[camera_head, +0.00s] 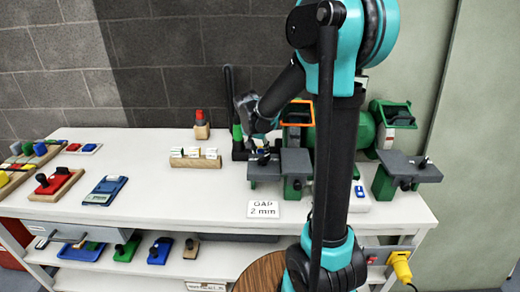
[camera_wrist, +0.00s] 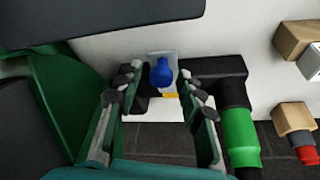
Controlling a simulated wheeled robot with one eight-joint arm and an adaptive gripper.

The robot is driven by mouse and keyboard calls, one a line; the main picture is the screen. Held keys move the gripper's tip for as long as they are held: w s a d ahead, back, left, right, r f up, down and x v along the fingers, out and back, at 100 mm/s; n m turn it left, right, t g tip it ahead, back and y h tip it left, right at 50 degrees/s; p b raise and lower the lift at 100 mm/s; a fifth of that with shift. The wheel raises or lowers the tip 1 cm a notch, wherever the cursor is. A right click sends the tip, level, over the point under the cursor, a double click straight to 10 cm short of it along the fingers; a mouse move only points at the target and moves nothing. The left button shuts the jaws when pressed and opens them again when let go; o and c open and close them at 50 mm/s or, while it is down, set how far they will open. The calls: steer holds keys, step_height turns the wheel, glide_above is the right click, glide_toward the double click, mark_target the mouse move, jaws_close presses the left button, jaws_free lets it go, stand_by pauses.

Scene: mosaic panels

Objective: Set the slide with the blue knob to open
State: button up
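The blue knob (camera_wrist: 161,72) shows in the wrist view, in front of my gripper and between the lines of its two fingers. It sits on a small pale plate (camera_wrist: 164,57) with a yellow-orange strip (camera_wrist: 171,95) at its lower edge. My gripper (camera_wrist: 158,88) is open, with one finger on each side of the knob; I cannot tell whether either touches it. In the head view my gripper (camera_head: 253,122) is low at the back of the bench, beside a grinder's grey rest. The knob and plate are hidden there.
A black base with a green-collared post (camera_wrist: 240,130) stands close right of my gripper in the wrist view. A green grinder (camera_wrist: 50,95) is close on the left. In the head view, a wooden block with white tags (camera_head: 195,162) and a gap card (camera_head: 263,209) lie on the white bench.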

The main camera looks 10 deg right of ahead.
stand_by(0.3)
steer(key=v, duration=1.2)
steer(key=shift+s+f, duration=0.1)
